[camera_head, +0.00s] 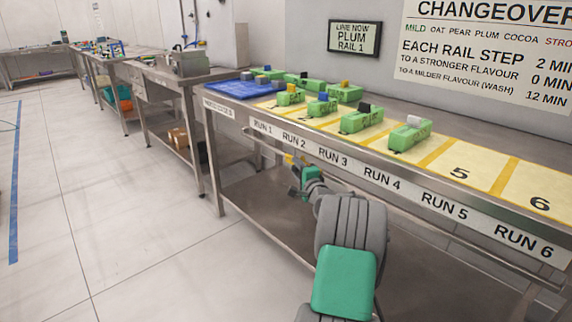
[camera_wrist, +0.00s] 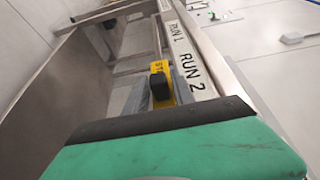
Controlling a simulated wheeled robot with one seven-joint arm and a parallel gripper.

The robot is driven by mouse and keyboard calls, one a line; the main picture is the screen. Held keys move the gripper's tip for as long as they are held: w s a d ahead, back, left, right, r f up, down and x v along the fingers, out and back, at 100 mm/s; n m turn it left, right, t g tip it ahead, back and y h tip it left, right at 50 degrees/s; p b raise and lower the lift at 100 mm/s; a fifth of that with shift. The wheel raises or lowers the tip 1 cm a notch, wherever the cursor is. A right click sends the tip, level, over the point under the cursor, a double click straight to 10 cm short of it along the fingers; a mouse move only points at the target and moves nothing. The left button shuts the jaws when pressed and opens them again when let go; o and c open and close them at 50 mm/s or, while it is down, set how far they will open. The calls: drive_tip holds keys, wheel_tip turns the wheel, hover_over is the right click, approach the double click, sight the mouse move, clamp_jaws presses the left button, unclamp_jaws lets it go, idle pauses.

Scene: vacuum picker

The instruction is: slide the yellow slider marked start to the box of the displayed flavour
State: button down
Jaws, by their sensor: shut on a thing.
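My gripper (camera_head: 298,181) is below the bench's front edge. The wall display (camera_head: 354,39) reads "LINE NOW PLUM RAIL 1".
The bench front carries labels RUN 1 (camera_head: 263,128) to RUN 6 (camera_head: 525,244). Several green blocks with coloured knobs stand on its yellow numbered lanes (camera_head: 460,172), beside a blue tray (camera_head: 240,89). A changeover poster (camera_head: 490,55) hangs behind. The floor at left is clear.

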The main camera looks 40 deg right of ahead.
drive_tip(key=s, duration=1)
drive_tip(key=shift+b, duration=0.4)
drive_tip(key=shift+d, duration=0.1)
drive_tip(key=c, duration=1.3)
unclamp_jaws()
drive_tip(key=shift+s, duration=0.15)
drive_tip(key=p+v, duration=0.1)
drive_tip(key=v, duration=0.6)
drive_tip(key=shift+s, duration=0.3)
